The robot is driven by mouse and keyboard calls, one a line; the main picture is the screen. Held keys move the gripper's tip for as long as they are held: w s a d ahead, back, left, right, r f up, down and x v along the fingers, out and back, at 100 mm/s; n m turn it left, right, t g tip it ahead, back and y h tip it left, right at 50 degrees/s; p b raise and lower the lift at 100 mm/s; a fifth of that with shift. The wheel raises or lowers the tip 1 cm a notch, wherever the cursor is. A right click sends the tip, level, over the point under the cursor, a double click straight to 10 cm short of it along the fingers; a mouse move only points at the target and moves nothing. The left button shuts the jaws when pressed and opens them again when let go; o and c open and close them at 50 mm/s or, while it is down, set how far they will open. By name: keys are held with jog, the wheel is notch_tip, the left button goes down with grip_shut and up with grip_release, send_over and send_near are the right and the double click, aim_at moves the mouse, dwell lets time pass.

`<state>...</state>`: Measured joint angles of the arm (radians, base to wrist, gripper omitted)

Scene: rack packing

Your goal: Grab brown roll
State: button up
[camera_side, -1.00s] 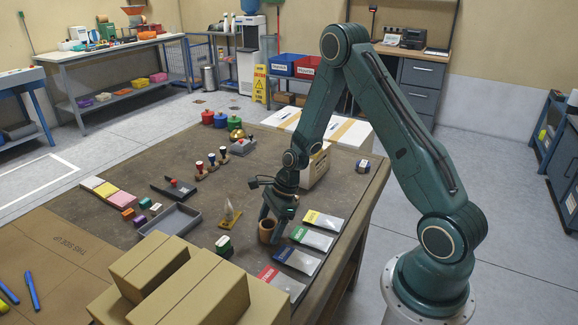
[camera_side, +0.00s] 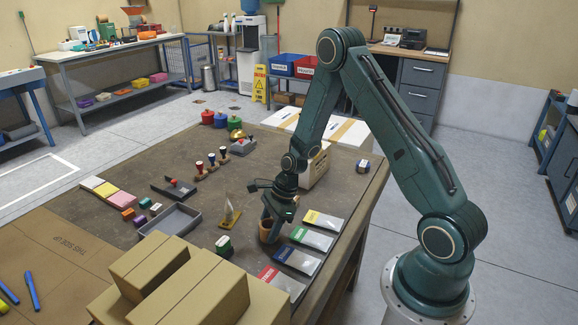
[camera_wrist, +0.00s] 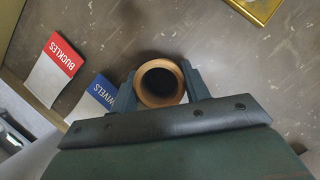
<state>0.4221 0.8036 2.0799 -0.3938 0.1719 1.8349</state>
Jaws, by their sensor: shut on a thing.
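The brown roll (camera_side: 267,233) stands upright on the brown table, left of the row of labelled packets. In the wrist view its round hollow end (camera_wrist: 160,82) faces the camera, with a dark opening. My gripper (camera_side: 270,222) is over the roll from above, with a finger on each side of it. In the wrist view the two fingers of my gripper (camera_wrist: 160,88) press against the left and right of the roll, so it is shut on it. The lower part of the roll looks near or on the table; I cannot tell if there is a gap.
Labelled packets, red (camera_side: 281,283), blue (camera_side: 298,260), green (camera_side: 311,238) and yellow (camera_side: 324,220), lie to the right. A golden stand (camera_side: 230,218) and a green-topped item (camera_side: 224,246) are close on the left. Cardboard boxes (camera_side: 190,290) fill the front.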

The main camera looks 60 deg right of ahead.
aim_at(268, 224)
jog(key=shift+r, duration=0.1)
notch_tip(268, 224, up, 20)
dwell(1.0)
jog(key=shift+f, duration=0.25)
dwell(0.4)
